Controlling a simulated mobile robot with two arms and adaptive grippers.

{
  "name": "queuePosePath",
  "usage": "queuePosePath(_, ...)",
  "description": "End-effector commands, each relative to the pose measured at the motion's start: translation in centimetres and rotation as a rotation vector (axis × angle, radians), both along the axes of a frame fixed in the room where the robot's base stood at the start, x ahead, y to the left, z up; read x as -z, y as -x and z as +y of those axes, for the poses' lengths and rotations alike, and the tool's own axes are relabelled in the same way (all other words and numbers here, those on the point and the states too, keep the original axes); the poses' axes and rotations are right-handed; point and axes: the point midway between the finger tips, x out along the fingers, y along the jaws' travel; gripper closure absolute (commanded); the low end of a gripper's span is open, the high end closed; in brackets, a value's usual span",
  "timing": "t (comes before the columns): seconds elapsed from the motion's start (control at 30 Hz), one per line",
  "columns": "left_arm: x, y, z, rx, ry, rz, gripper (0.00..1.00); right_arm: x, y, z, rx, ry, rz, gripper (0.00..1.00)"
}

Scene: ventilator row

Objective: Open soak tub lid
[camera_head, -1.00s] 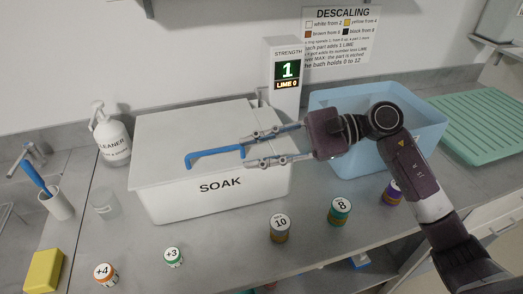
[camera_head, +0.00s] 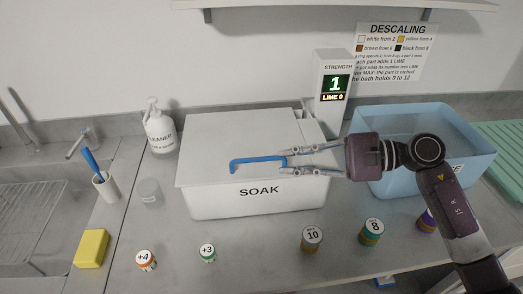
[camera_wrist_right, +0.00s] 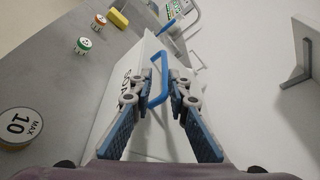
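The white soak tub (camera_head: 258,202), marked SOAK, stands on the grey counter. Its pale lid (camera_head: 232,135) lies flat over the top and looks closed. A blue bar handle (camera_head: 252,161) sits on the lid near its front edge. My right gripper (camera_head: 283,162) comes in from the right at the handle's right end. Its fingers are apart, one on each side of the handle. In the right wrist view the handle (camera_wrist_right: 158,88) shows between the open fingers; I cannot tell whether they touch it. My left gripper is not in view.
A strength display (camera_head: 333,92) stands behind the tub, reading 1 and LIME 0. A blue bin (camera_head: 410,180) is at the right, behind my right arm. A cleaner bottle (camera_head: 159,130), a clear cup (camera_head: 150,193) and a yellow sponge (camera_head: 91,248) are left. Several labelled pots, including 10 (camera_head: 311,240), line the front.

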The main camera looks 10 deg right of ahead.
Motion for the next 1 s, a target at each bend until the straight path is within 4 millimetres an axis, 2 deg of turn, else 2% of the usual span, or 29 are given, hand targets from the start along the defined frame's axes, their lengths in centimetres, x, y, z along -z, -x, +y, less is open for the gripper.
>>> queuePosePath(0.03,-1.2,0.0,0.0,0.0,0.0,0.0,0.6,-0.6,-0.1,0.0,0.009,0.013,-0.058,0.84)
queuePosePath(0.23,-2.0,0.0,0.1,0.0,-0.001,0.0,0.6,-0.4,-0.6,0.0,0.026,0.055,-0.197,0.84)
queuePosePath(0.7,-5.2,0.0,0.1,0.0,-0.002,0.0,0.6,1.0,-2.7,6.1,0.027,0.054,-0.199,0.84)
queuePosePath(1.0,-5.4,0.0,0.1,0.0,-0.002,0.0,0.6,1.5,-3.0,6.9,0.026,0.058,-0.201,0.84)
